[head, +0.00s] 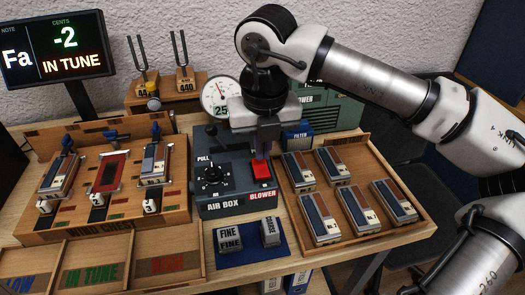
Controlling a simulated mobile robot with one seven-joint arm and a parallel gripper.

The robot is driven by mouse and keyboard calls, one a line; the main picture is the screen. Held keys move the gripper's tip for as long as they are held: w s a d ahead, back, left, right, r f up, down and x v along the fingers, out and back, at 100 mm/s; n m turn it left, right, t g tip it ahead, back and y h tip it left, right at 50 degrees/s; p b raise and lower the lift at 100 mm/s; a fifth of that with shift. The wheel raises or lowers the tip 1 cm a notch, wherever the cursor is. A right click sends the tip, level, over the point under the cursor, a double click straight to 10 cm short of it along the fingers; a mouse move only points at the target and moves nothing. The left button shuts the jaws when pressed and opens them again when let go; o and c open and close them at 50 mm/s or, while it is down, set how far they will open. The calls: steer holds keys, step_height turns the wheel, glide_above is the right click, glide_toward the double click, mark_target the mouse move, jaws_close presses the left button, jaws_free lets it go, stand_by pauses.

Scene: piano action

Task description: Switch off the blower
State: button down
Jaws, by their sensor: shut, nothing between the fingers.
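The blower switch (262,172) is a red rocker on the right of the top of the dark grey air box (232,207), above a red BLOWER label. My gripper (263,155) points down right over the switch with its fingers shut and empty. Its tips are at or just above the far part of the red rocker; I cannot tell whether they touch. The fingers hide part of the switch's far edge, and I cannot tell which way the rocker is tilted.
A black dial and PULL knob sit left on the air box. A gauge (218,97) stands behind it. A wooden tray (408,229) with several reed blocks lies right, the wind chest (110,228) left. FINE and COARSE blocks sit on a blue mat (268,251) in front.

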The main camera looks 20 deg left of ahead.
mark_target(265, 175)
step_height(265, 175, up, 11)
steer(key=s, duration=0.1)
steer(key=shift+d+b, duration=0.35)
steer(key=shift+b, duration=0.1)
steer(key=shift+s+r, duration=0.1)
steer(key=shift+s, duration=0.05)
steer(key=shift+d, duration=0.1)
